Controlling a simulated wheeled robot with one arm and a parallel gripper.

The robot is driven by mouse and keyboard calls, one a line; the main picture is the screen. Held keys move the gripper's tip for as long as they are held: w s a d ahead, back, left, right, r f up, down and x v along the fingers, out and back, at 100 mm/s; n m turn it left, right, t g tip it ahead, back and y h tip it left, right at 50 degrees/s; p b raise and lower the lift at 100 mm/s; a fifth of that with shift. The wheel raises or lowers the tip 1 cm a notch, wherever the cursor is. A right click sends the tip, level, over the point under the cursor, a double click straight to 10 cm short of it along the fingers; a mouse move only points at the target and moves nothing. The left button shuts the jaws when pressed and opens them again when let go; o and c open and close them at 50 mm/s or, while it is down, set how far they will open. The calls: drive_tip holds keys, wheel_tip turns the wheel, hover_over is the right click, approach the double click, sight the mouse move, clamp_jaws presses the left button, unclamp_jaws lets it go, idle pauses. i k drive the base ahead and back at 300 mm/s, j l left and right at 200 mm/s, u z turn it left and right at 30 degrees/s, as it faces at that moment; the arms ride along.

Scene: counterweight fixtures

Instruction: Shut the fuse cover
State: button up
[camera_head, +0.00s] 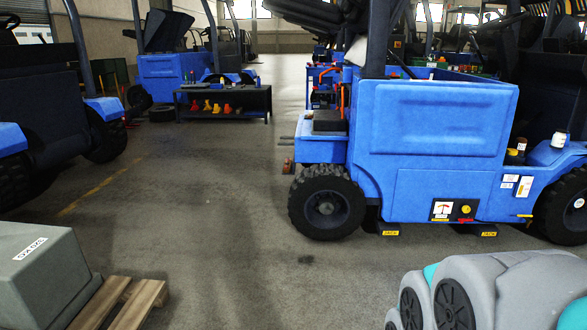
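I cannot pick out a fuse cover for certain. A blue forklift body (440,115) stands at the centre right with smooth side panels. Low on its side is a small black panel (453,211) with a white label, a yellow spot and a red button. A dark box (328,120) sits on the forklift's left step; whether it has a lid is too small to tell. My gripper is not in view.
A black bench (225,102) with small coloured items stands behind. Other forklifts stand left (45,100) and back left (175,70). The middle floor (225,200) is clear.

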sight(324, 105)
drive_tip(key=i, duration=0.9)
drive_tip(key=i+j+z, duration=0.1)
drive_tip(key=i, duration=0.85)
drive_tip(key=i+j, duration=0.1)
drive_tip(key=i, duration=0.8)
drive_tip(key=i+j+u, duration=1)
drive_tip(key=i+u, duration=0.15)
drive_tip(key=i+j, duration=0.1)
drive_tip(key=i, duration=0.4)
drive_tip(key=i+j, duration=0.15)
drive_tip(key=i, duration=0.3)
drive_tip(key=i+z, duration=0.2)
drive_tip(key=z, duration=0.2)
drive_tip(key=i+z, duration=0.45)
drive_tip(key=z, duration=0.3)
drive_tip(key=i+j+z, duration=0.15)
drive_tip(key=z, duration=0.25)
